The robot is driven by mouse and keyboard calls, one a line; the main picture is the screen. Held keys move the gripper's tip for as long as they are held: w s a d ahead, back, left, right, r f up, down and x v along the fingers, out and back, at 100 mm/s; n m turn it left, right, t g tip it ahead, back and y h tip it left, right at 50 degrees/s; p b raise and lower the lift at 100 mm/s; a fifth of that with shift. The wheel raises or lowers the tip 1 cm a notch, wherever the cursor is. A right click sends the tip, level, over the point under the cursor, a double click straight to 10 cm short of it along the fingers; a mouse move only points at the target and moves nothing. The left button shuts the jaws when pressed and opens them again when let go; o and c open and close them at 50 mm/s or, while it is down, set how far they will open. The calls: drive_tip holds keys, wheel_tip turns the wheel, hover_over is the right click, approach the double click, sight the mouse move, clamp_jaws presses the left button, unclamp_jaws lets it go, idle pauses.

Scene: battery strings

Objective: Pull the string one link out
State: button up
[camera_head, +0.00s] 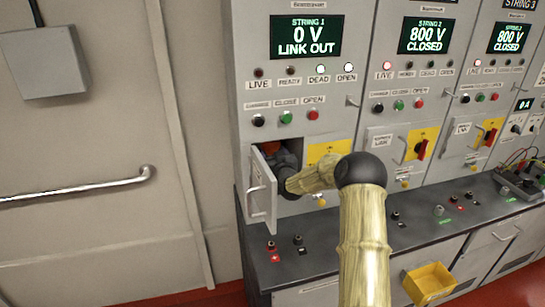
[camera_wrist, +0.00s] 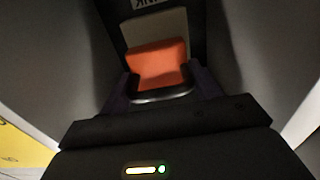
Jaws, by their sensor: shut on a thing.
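The string 1 panel display (camera_head: 307,37) reads "0 V LINK OUT". Below it a small compartment door (camera_head: 262,190) stands open to the left. My gripper (camera_head: 285,160) reaches into that compartment, partly hidden by the door and my wrist. A bit of the orange link (camera_head: 271,147) shows there. In the wrist view the orange link (camera_wrist: 157,62) sits between the fingers of my gripper (camera_wrist: 160,85), which is shut on it. A grey block and part of a label lie behind it. Whether the link touches its seat cannot be told.
The string 1 DEAD and OPEN lamps (camera_head: 334,69) are lit. The string 2 display (camera_head: 428,36) reads "800 V CLOSED", as does string 3. A dark counter (camera_head: 350,235) with terminals runs below. A yellow bin (camera_head: 430,283) hangs on the front. A wall handrail (camera_head: 80,187) is left.

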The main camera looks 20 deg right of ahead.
drive_tip(key=shift+s+f, duration=0.1)
drive_tip(key=shift+s, duration=0.4)
drive_tip(key=shift+s+f+b, duration=0.1)
drive_tip(key=shift+b, duration=0.2)
drive_tip(key=o, duration=1)
drive_tip(key=shift+o, duration=1)
drive_tip(key=shift+s+r, duration=0.2)
drive_tip(key=shift+s, duration=0.05)
drive_tip(key=shift+w, duration=0.15)
drive_tip(key=s+b, duration=0.5)
drive_tip(key=s, duration=1.2)
drive_tip(key=shift+s, duration=0.3)
